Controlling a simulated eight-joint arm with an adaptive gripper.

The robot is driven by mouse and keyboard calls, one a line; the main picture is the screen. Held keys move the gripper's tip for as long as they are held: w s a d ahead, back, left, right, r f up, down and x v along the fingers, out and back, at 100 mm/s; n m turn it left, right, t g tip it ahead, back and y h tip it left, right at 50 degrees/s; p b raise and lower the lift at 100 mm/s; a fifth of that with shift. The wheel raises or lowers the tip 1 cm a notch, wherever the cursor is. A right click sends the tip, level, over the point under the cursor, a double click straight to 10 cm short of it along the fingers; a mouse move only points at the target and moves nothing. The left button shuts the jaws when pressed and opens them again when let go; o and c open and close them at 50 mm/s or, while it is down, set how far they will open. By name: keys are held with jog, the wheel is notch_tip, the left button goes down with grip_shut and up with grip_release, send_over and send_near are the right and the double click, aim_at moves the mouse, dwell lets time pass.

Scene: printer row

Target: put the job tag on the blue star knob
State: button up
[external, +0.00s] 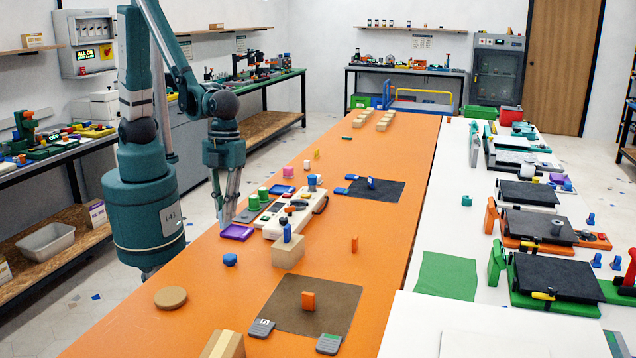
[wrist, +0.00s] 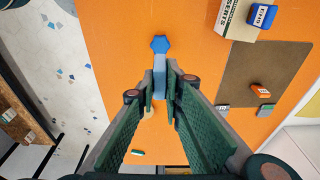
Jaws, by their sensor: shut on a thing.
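The blue star knob (external: 230,259) stands on the orange table, near the table's left edge. In the wrist view the same knob (wrist: 159,44) is a blue, many-sided shape just beyond my fingertips. My gripper (external: 226,222) is at the left edge of the table, beside a purple tray (external: 237,232) and behind the knob in the external view. In the wrist view my gripper (wrist: 162,78) is shut on a pale blue, narrow piece (wrist: 159,68), which I take for the job tag. Its far end overlaps the knob in the picture; contact cannot be told.
A tan block (external: 288,252) with a blue piece on top stands right of the knob. A round tan disc (external: 171,297) lies at front left. Orange table between is clear.

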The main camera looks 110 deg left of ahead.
aim_at(226, 227)
jog(key=shift+f+b, duration=0.4)
jog(key=shift+f, duration=2.55)
jog(key=shift+f+b, duration=0.3)
jog(key=shift+f, duration=1.8)
jog(key=shift+f, duration=0.15)
jog(key=o, duration=0.7)
jog(key=shift+r, duration=0.25)
jog(key=shift+a+r+p, duration=0.3)
jog(key=shift+r, duration=1.65)
jog(key=shift+a+r+p, duration=0.25)
jog(key=shift+a+r, duration=0.05)
jog(key=shift+r, duration=1.65)
jog(key=shift+a+r+p, duration=0.3)
jog(key=shift+r, duration=1.65)
